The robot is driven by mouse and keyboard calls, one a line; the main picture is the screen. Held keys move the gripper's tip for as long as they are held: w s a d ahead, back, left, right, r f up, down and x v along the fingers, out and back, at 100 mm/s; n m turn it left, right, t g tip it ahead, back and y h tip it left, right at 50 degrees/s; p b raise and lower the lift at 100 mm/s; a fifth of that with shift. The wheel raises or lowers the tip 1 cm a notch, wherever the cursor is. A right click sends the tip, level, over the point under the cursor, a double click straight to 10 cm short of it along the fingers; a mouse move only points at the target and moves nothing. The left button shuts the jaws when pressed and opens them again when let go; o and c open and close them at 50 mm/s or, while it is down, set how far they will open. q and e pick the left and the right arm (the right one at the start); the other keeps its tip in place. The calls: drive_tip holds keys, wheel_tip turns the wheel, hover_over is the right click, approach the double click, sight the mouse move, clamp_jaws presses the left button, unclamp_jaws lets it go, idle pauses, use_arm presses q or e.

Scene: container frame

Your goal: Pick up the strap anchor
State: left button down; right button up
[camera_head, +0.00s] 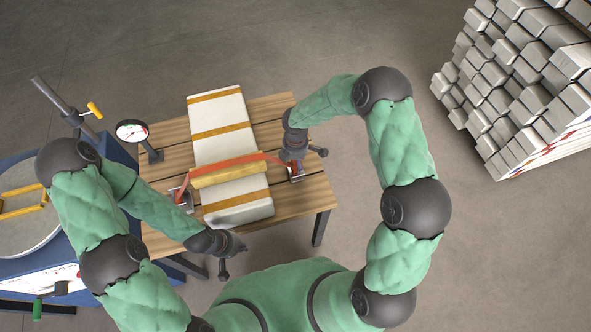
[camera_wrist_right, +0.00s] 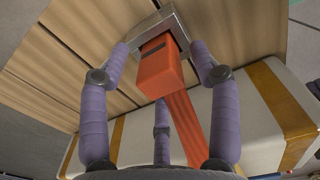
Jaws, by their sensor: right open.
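An orange strap anchor (camera_wrist_right: 158,68) with a grey metal bracket (camera_wrist_right: 150,35) shows in the right wrist view, with an orange strap (camera_wrist_right: 187,125) running from it. In the head view this anchor (camera_head: 296,172) is at the table's right side, partly hidden by my right gripper (camera_head: 300,158). The right gripper's fingers are spread, with the anchor between and beyond their tips in the wrist view; I cannot tell whether they touch. A second anchor (camera_head: 182,198) is at the strap's left end. My left gripper (camera_head: 232,260) is open and empty near the table's front edge.
A long white box (camera_head: 222,150) with yellow-brown bands lies on the slatted wooden table (camera_head: 285,110), the strap over it. A dial gauge (camera_head: 132,131) stands at the table's left. A blue machine (camera_head: 110,150) is left, stacked metal bars (camera_head: 510,80) at upper right.

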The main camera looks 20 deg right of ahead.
drive_tip(key=shift+r, duration=0.1)
clamp_jaws()
